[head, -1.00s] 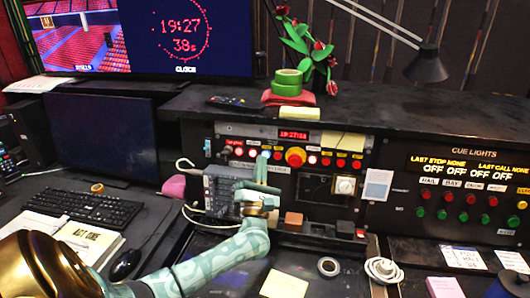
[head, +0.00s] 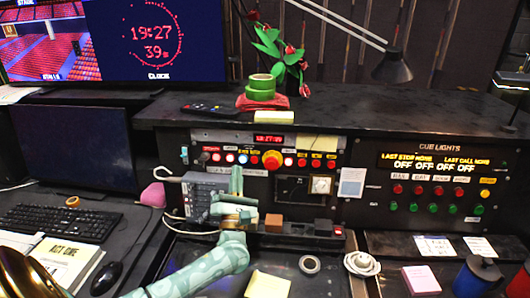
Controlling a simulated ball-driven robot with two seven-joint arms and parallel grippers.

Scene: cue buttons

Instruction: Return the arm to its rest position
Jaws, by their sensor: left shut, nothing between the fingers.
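My left gripper (head: 236,180) is shut and empty, its fingers pointing up in front of the cue panel (head: 345,240). Its tips stand just below the row of small buttons, apart from them as far as I can tell. One button, lit blue-white (head: 242,158), shows just above the tips. My patterned left arm (head: 205,268) comes in from the lower left. A large orange-red button (head: 272,160) lies right of the gripper. My right gripper is not in view.
A grey box (head: 203,195) with cables stands beside the gripper. A keyboard (head: 58,222) and mouse (head: 106,278) are at left.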

